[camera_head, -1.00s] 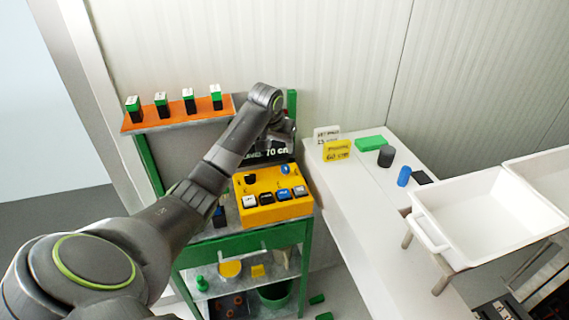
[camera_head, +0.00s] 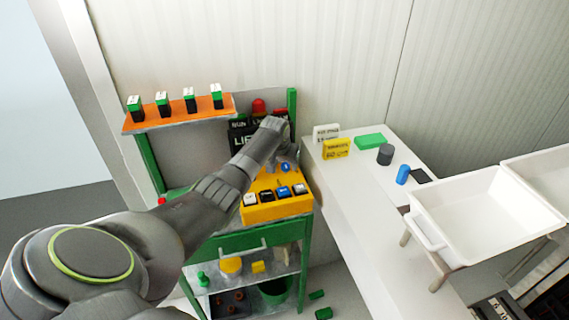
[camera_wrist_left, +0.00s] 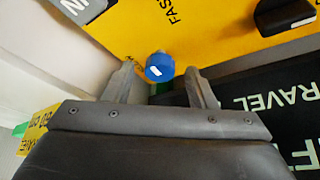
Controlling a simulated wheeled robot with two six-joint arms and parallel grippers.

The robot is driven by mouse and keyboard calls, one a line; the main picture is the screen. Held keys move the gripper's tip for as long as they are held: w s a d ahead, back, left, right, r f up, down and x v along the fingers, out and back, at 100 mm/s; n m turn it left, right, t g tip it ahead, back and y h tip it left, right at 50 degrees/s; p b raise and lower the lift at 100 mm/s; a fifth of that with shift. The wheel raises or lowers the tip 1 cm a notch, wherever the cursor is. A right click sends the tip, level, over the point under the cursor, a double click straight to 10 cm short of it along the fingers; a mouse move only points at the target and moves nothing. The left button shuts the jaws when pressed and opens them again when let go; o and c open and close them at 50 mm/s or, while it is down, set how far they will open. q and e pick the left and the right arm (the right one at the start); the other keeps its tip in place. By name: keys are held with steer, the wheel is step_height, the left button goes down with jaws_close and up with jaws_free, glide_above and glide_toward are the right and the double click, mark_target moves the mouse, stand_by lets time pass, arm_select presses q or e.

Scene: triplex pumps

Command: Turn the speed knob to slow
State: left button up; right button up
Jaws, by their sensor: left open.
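The yellow control box (camera_head: 278,212) stands on the green-framed bench, with several keys along its front. The blue speed knob (camera_head: 285,167) sits near its back right corner. In the left wrist view the knob (camera_wrist_left: 160,66) shows a white mark, with the word FAST on the yellow face above it. My left gripper (camera_head: 287,158) is at the back of the box, pointing down. In the wrist view its open fingers (camera_wrist_left: 159,76) lie on either side of the knob, with gaps visible. I cannot tell how deep the tips reach. My arm hides the box's left back part.
A dark display panel (camera_head: 240,137) with white letters stands close behind the box, and a red lamp (camera_head: 259,106) is above it.

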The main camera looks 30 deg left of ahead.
arm_select(q)
steer(key=shift+f, duration=0.1)
steer(key=c, duration=1)
steer(key=shift+o, duration=0.2)
